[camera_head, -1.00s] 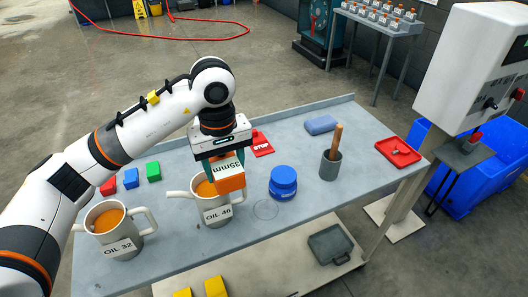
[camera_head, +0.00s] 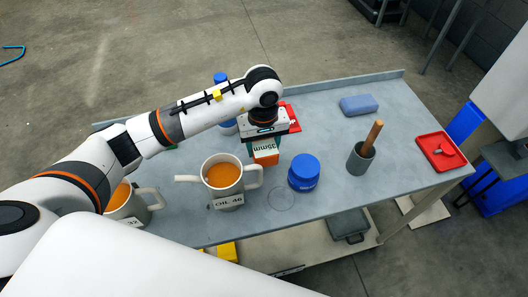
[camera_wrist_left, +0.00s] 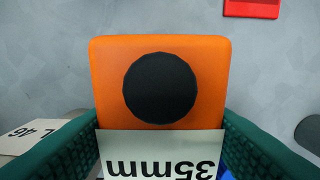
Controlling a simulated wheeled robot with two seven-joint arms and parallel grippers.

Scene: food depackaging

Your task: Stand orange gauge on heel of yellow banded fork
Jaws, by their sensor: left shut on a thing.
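My left gripper (camera_head: 264,146) is shut on the orange gauge (camera_head: 266,159), a block with a white "35mm" label, over the table behind the OIL 46 jug. In the left wrist view the gauge (camera_wrist_left: 212,75) shows an orange face with a round black disc, and the green finger pads flank its label. I cannot tell how far it is above the tabletop. A yellow piece (camera_head: 228,252) shows below the table's front edge, possibly part of the banded fork; the rest of it is hidden. My right gripper is not in view.
The OIL 46 jug (camera_head: 222,171) stands in front of the gauge, with another jug (camera_head: 128,203) to its left. A blue round container (camera_head: 304,172), a grey mortar with pestle (camera_head: 361,158), a blue block (camera_head: 359,105) and a red tray (camera_head: 459,158) stand right.

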